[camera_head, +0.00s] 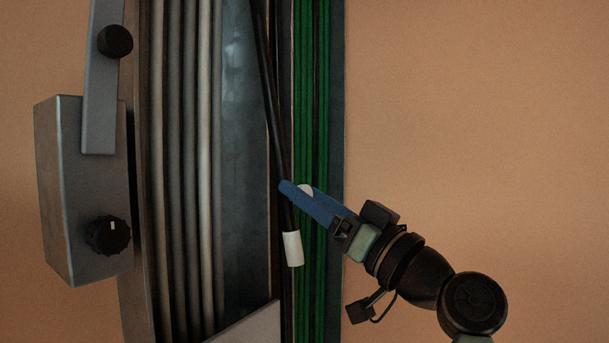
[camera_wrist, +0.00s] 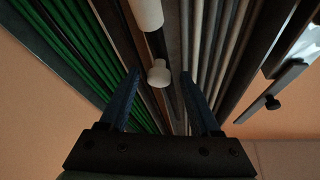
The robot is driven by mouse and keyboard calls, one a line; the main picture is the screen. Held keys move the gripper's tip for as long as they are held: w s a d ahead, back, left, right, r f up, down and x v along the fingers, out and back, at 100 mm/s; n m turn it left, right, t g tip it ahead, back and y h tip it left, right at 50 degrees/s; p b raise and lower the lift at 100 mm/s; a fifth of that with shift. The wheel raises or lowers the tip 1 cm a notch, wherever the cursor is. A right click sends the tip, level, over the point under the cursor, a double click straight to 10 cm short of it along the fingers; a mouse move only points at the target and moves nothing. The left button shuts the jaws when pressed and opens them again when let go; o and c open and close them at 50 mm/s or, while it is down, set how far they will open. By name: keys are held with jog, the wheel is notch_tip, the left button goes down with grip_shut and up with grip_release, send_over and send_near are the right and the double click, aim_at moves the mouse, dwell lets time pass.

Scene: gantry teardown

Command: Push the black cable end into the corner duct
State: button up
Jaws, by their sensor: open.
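The black cable (camera_head: 272,110) hangs down the middle of the head view and ends in a white sleeve (camera_head: 292,248). The white sleeve also shows at the top of the wrist view (camera_wrist: 148,14). My gripper (camera_head: 287,190) reaches in from the right, its blue fingers at the cable a little above the sleeve. In the wrist view my gripper (camera_wrist: 160,76) is open, with the cable line between its fingers. A dark narrow channel (camera_head: 285,310) runs behind the cable, beside the green cables; I cannot tell whether it is the corner duct. The cable end appears to lie in front of it.
A white round knob (camera_wrist: 160,73) sits between the fingertips in the wrist view. Green cables (camera_head: 310,80) run right of the black cable, grey cables (camera_head: 190,150) left. A metal box (camera_head: 80,190) with black knobs stands far left. A grey plate (camera_head: 250,325) juts in below.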

jog(key=shift+w+a+r, duration=0.15)
jog(key=shift+w+a, duration=0.3)
jog(key=shift+w, duration=0.05)
grip_shut()
dwell(1.2)
